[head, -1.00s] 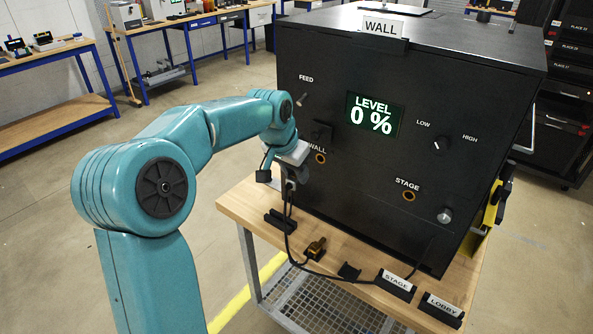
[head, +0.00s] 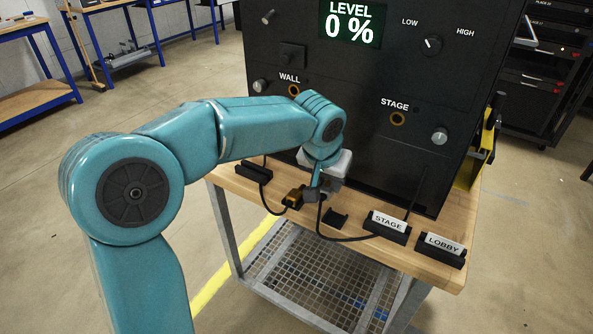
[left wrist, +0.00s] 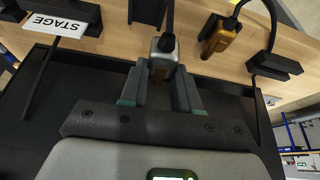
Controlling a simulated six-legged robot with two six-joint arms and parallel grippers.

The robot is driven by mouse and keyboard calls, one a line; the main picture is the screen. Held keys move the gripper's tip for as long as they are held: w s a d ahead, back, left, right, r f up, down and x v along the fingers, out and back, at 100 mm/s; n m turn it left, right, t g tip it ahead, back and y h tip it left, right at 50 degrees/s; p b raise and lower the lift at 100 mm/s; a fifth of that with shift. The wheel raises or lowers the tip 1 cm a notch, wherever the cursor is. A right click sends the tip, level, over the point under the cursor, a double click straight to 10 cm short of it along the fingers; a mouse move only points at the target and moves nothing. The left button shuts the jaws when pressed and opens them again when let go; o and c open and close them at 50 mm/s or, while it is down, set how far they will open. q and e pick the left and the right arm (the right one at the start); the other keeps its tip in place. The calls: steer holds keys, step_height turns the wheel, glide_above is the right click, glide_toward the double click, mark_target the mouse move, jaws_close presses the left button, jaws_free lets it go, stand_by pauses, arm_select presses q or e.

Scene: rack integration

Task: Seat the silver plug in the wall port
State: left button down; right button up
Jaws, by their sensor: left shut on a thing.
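My left gripper (head: 316,191) is low in front of the black cabinet, right of a gold plug (head: 293,198) lying on the bench. In the left wrist view the fingers (left wrist: 160,82) are shut on the silver plug (left wrist: 162,62), with a black cable running from its end. In the head view the gripper mostly hides this plug. The wall port (head: 293,90) is a brass-ringed hole under the WALL label, up and left of the gripper, with nothing in it. The gold plug also shows in the left wrist view (left wrist: 220,38). My right gripper is not in view.
The stage port (head: 397,119) is empty, with a knob (head: 440,135) to its lower right. Black holders labelled STAGE (head: 387,229) and LOBBY (head: 441,250) stand on the wooden bench (head: 233,184). A black cable (head: 345,238) loops over the front edge. The display (head: 351,24) reads 0 %.

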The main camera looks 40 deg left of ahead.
arm_select(q)
steer(key=shift+w+d+f+b, duration=0.25)
steer(key=shift+d+f+b, duration=0.1)
steer(key=shift+d+f, duration=0.45)
steer(key=shift+d+m, duration=0.3)
steer(key=shift+d, duration=0.1)
steer(key=shift+d+r, duration=0.1)
steer(key=shift+r, duration=0.1)
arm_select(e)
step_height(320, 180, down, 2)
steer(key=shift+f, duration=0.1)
arm_select(q)
steer(key=shift+f, duration=0.1)
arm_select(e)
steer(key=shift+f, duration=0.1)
arm_select(q)
steer(key=shift+f+b, duration=2.25)
steer(key=shift+f, duration=0.2)
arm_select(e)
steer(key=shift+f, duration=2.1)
arm_select(q)
steer(key=c, duration=0.7)
jaws_free()
steer(key=shift+c, duration=0.2)
